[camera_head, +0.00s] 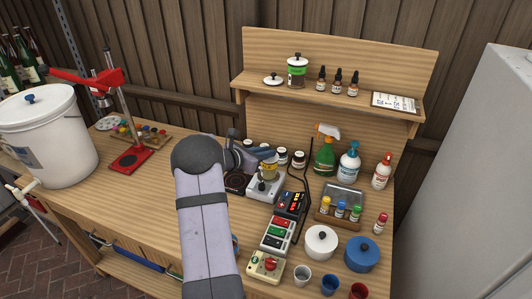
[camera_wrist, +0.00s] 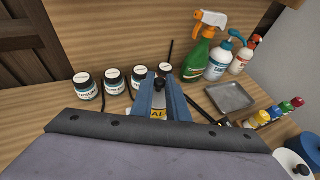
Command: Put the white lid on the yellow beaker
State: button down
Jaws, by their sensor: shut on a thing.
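A yellow beaker (camera_head: 268,169) stands on a pale square device, with my gripper (camera_head: 256,158) close at its left. A white lid (camera_head: 273,80) with a dark knob lies flat on the raised shelf. In the wrist view, the blue fingers of my gripper (camera_wrist: 160,82) are closed on a small dark thing (camera_wrist: 160,86), knob-like in shape. I cannot tell what it belongs to. The fingers hide what is under it. A yellow patch marked "AL" (camera_wrist: 158,115) shows between the fingers; I cannot tell what it is on.
Several small dark-capped jars (camera_wrist: 88,88) stand behind my gripper. A green spray bottle (camera_head: 325,157) and other bottles stand to the right. A white round pot (camera_head: 320,243) and a blue one (camera_head: 361,255) stand at the front right. The shelf (camera_head: 325,98) overhangs the back.

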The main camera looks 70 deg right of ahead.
jog(key=c, duration=1.7)
grip_release()
jog(key=shift+r+p, duration=0.35)
jog(key=shift+p, duration=0.2)
jog(key=b+v, duration=0.3)
jog(key=v, duration=0.9)
jog(key=shift+b, duration=0.3)
jog(key=shift+w, duration=0.1)
jog(key=w+a+f+m+t+y, duration=0.1)
jog(key=w+a+f+m+y, duration=0.15)
jog(key=a, duration=0.85)
jog(key=w+a+f+m+t+y, duration=0.1)
jog(key=a+f+m+t+y, duration=0.15)
jog(key=a, duration=0.95)
jog(key=w+a+f+m+y, duration=0.1)
jog(key=a+f+m+y, duration=0.25)
jog(key=a, duration=0.75)
jog(key=s+a+m+y, duration=0.1)
jog(key=a, duration=0.4)
jog(key=s+a+f+m+t+y, duration=0.1)
jog(key=a+m, duration=0.1)
jog(key=a, duration=0.4)
jog(key=s+a+f+m+y, duration=0.1)
jog(key=a+m+y, duration=0.1)
jog(key=a, duration=0.4)
jog(key=shift+s+t, duration=0.2)
jog(key=shift+t, duration=0.05)
